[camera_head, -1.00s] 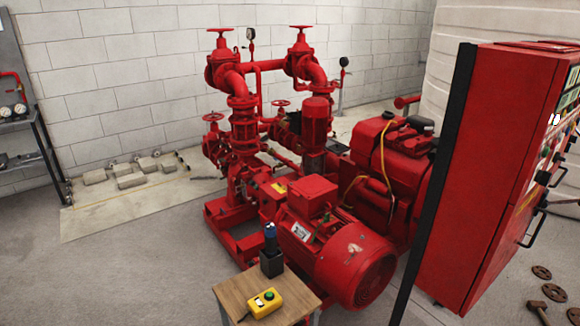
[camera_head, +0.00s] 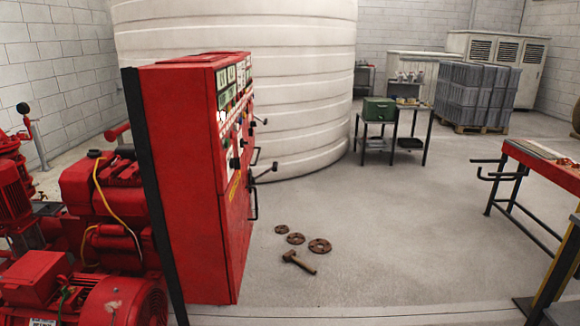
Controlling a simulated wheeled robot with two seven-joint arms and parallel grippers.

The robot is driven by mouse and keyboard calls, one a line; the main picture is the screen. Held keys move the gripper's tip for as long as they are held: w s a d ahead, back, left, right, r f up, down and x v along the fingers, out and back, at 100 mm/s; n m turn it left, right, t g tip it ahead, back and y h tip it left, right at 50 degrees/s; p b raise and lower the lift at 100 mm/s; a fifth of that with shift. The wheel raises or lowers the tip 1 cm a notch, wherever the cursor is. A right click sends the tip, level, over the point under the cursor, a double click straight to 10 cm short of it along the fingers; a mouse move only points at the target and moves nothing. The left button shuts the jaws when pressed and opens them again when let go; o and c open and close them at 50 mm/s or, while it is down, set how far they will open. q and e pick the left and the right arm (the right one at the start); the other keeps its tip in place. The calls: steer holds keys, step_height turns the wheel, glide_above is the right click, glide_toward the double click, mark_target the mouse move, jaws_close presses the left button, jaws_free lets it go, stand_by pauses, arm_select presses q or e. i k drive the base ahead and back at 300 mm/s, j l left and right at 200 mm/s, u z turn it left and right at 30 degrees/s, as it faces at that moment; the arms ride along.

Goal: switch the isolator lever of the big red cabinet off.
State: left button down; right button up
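The big red cabinet (camera_head: 190,180) stands left of centre, seen mostly from its side. Its front faces right at a steep angle and carries displays, small switches and dark handles. A dark lever with a knob (camera_head: 265,171) sticks out from the front at mid height; it looks like the isolator lever, but its on or off position cannot be told. Smaller dark knobs stick out above it. Neither of my grippers is in view.
Red pump machinery (camera_head: 100,210) stands left of the cabinet. A large white tank (camera_head: 300,90) stands behind. A red-topped bench (camera_head: 545,165) is at the right.

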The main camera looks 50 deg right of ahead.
mark_target(274, 169)
steer(key=z, duration=1.5)
steer(key=i+l+z, duration=0.2)
steer(key=i, duration=0.25)
steer(key=i+l+z, duration=0.2)
steer(key=i, duration=0.3)
steer(key=i+l+z, duration=0.2)
steer(key=i, duration=0.3)
